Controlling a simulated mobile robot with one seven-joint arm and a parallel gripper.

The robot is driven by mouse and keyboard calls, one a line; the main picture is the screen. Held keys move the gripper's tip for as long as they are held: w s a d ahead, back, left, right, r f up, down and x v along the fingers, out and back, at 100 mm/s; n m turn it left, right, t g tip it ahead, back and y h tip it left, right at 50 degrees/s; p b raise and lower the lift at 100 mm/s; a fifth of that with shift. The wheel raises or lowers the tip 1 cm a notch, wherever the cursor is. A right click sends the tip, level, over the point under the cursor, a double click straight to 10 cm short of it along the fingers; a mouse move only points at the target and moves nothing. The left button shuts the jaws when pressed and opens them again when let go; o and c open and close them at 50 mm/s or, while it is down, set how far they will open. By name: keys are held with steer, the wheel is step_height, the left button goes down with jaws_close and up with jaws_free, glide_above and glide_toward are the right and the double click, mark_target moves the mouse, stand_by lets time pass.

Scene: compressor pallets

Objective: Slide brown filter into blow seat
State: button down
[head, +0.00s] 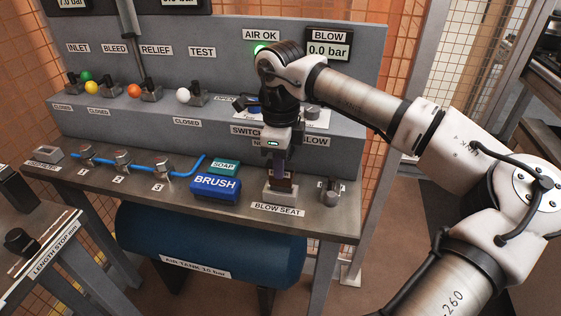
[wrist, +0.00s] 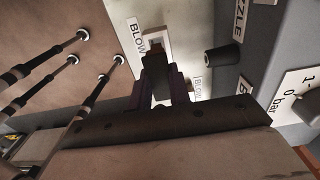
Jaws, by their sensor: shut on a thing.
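My gripper (head: 281,176) points down over the bench and is shut on the brown filter. Little of the brown filter (head: 287,186) shows between the fingers in the head view. In the wrist view it is a dark block (wrist: 157,70) between the two fingers (wrist: 162,88). The blow seat (head: 281,196) is a pale block directly below, behind the BLOW SEAT label. In the wrist view the seat (wrist: 152,36) shows as a pale frame just beyond the filter. The filter's lower end is at the seat, but I cannot tell how far it is inside.
The panel step (head: 190,118) with valves rises behind. A blue air tank (head: 215,245) hangs below the bench.

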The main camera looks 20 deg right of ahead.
steer(key=shift+f+b, duration=1.65)
steer(key=shift+f, duration=0.4)
steer(key=c, duration=1.2)
jaws_free()
steer(key=shift+c, duration=0.2)
steer(key=shift+r, duration=0.15)
step_height(320, 180, up, 14)
steer(key=shift+f, duration=0.2)
